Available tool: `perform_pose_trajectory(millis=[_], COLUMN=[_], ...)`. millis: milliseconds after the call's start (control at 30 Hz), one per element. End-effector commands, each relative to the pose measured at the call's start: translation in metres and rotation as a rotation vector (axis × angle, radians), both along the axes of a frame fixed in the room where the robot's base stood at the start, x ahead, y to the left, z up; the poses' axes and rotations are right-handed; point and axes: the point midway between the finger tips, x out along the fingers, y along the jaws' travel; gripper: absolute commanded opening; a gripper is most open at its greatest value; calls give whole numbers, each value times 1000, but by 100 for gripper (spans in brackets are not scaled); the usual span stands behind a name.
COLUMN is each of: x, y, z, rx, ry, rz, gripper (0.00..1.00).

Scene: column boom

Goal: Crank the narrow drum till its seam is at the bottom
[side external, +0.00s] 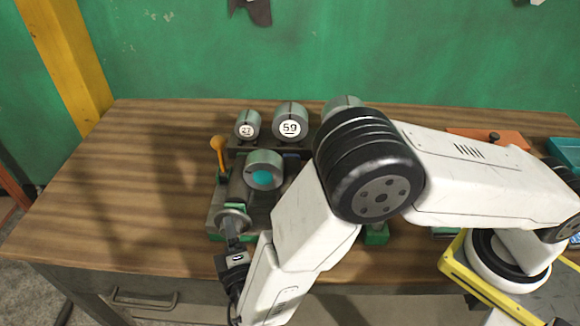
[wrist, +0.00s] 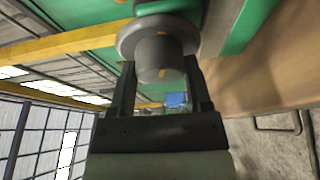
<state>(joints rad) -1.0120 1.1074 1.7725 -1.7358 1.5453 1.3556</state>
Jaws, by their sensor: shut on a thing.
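A round grey crank knob with a wide flange (side external: 232,221) is at the machine's near end. My gripper (side external: 231,234) is shut on this knob. In the wrist view the knob (wrist: 160,57) sits between the two fingers of my gripper (wrist: 161,75), with a small orange mark on its face.
Two drums with number labels, a smaller one (side external: 247,125) and a larger one (side external: 291,122), rest on a rack behind. An orange-handled lever (side external: 218,150) stands at the machine's left. My arm hides the area to the right. The table's left side is clear.

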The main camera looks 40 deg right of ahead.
Motion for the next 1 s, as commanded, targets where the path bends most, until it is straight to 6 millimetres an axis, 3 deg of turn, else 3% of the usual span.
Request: perform_pose_trajectory(millis=[33, 100, 133, 567, 867, 1000], x=[-1, -1, -1, -3, -27, -28], y=[1, 1, 0, 1, 12, 12], z=[0, 0, 0, 0, -1, 14], rx=[-1, -2, -2, -1, -2, 1], ry=[0, 1, 1, 2, 2, 0], rz=[1, 1, 1, 1, 4, 0], gripper=[73, 95, 98, 98, 98, 98])
